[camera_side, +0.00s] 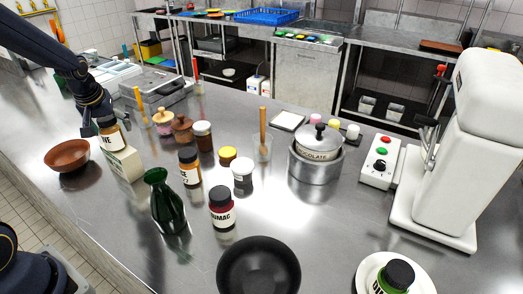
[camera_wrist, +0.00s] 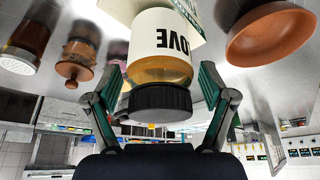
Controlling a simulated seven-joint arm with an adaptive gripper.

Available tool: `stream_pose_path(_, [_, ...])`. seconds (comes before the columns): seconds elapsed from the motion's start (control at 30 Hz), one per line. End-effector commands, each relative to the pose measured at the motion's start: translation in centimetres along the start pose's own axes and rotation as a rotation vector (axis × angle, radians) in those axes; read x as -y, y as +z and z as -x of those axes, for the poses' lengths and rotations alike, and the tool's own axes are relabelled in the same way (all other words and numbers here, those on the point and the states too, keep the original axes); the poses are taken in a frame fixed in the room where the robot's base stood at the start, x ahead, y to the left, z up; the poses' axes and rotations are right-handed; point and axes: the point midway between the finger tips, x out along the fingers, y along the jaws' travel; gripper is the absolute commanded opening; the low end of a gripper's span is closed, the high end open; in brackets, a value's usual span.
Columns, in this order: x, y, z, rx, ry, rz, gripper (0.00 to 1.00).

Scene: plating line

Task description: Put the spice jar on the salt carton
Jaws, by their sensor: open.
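The spice jar (camera_side: 110,135) has a black lid, a brown body and a pale label ending in "VE". It stands upright on the top of the pale salt carton (camera_side: 126,164), at the left of the counter in the side view. My gripper (camera_wrist: 160,80) is open, one finger on each side of the jar with gaps showing. In the side view my gripper (camera_side: 94,112) is at the jar's lid, partly hidden.
A brown bowl (camera_side: 67,156) sits just left of the carton.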

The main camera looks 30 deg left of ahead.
Motion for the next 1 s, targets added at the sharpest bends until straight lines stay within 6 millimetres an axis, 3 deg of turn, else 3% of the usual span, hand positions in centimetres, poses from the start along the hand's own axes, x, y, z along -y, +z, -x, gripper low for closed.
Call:
stream_pose_path(0.37, [-0.1,-0.2,1.0,-0.004,0.001,0.0,0.83])
stream_pose_path(0.7, [-0.1,-0.2,8.4,-0.006,0.003,0.0,0.83])
stream_pose_path(1.0, [-0.3,0.2,12.5,-0.004,0.009,-0.013,0.83])
